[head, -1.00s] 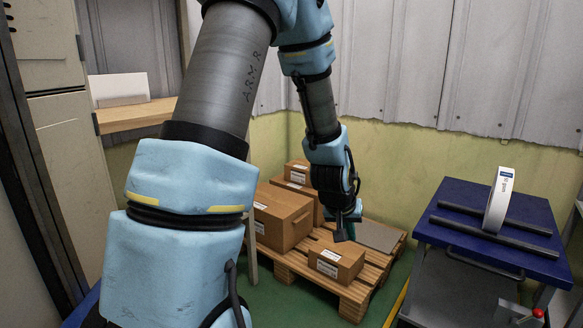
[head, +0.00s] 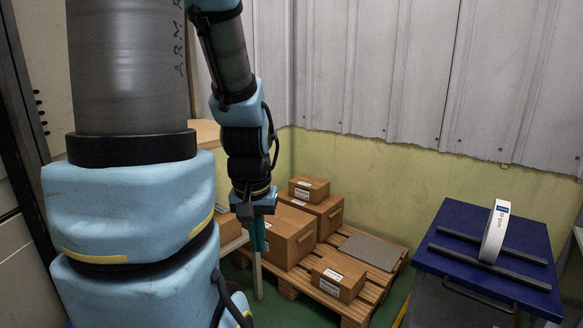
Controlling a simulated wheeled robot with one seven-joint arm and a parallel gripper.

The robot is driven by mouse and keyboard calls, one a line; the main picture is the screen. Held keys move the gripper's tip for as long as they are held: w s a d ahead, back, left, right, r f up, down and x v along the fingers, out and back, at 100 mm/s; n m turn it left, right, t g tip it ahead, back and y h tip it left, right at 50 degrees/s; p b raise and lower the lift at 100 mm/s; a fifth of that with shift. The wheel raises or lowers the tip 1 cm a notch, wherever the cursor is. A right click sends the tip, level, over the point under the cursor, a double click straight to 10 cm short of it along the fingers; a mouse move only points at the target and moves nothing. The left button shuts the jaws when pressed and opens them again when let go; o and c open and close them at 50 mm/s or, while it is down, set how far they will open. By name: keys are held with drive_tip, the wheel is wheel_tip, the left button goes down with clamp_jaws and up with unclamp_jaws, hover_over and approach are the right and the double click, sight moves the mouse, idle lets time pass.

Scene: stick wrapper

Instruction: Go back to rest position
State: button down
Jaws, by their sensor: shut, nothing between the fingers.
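My gripper (head: 256,236) hangs at the end of my blue and grey arm, left of centre in the head view. It points down and its narrow fingers are together with nothing between them. It shows in front of the left side of the pallet, near a carton there. My arm hides part of the wooden shelf and the things behind it.
A wooden pallet (head: 378,291) holds several cardboard boxes, among them a small front box (head: 338,278), and a grey flat panel (head: 372,251). A blue-topped cart (head: 470,225) at right carries a white roll (head: 494,232) between two dark bars. Green floor shows around the pallet.

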wheel_tip(320, 180, up, 20)
drive_tip(key=p, duration=1.7)
